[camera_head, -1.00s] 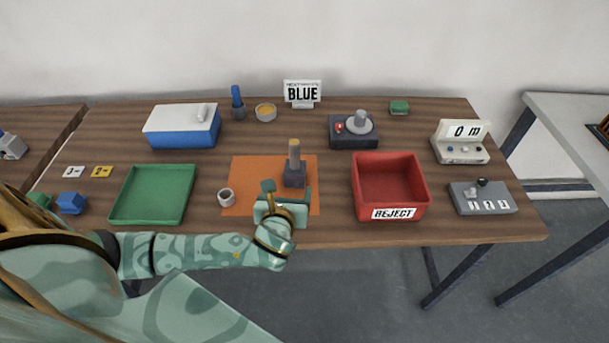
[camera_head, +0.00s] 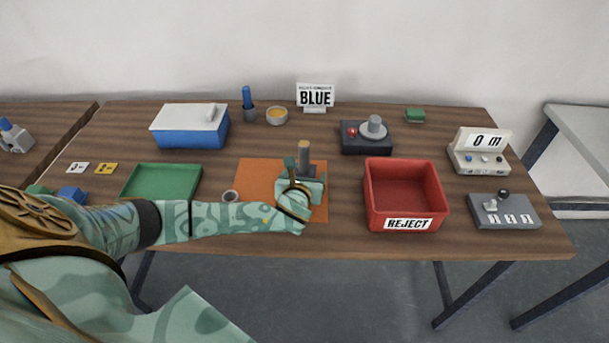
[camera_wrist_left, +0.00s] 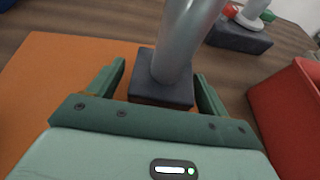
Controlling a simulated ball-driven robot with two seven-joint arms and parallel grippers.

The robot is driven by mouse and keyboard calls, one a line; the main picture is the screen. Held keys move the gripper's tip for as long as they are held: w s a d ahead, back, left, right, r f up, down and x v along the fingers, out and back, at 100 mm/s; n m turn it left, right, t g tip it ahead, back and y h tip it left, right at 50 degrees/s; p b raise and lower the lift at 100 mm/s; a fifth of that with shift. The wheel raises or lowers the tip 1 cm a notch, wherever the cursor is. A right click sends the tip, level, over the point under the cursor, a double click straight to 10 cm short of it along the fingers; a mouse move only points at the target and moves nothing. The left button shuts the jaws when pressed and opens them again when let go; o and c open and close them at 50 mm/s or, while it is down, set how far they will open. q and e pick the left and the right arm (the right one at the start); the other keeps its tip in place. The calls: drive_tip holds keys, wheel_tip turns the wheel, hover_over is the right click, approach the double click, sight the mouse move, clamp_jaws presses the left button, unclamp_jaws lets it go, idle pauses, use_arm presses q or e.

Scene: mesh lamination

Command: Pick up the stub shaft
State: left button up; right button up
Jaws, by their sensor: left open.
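The stub shaft (camera_head: 305,154) is a grey upright cylinder with a tan top. It stands in a dark square block on the orange mat (camera_head: 255,175). In the left wrist view the shaft (camera_wrist_left: 186,38) rises from the dark block (camera_wrist_left: 160,92), and its top is cut off by the frame edge. My left gripper (camera_head: 306,174) is open at the near side of the block. In the wrist view its fingers (camera_wrist_left: 160,72) lie to either side of the block and shaft base; contact cannot be told. My right gripper is out of view.
The red REJECT bin (camera_head: 405,195) stands to the right of the mat and the green tray (camera_head: 160,182) to the left. A small grey ring (camera_head: 230,196) is on the mat's left edge. A dark device with a grey knob (camera_head: 368,137) stands behind right.

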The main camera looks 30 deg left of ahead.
use_arm(q)
drive_tip(key=shift+r, duration=0.1)
drive_tip(key=c, duration=1.5)
drive_tip(key=shift+r, duration=0.1)
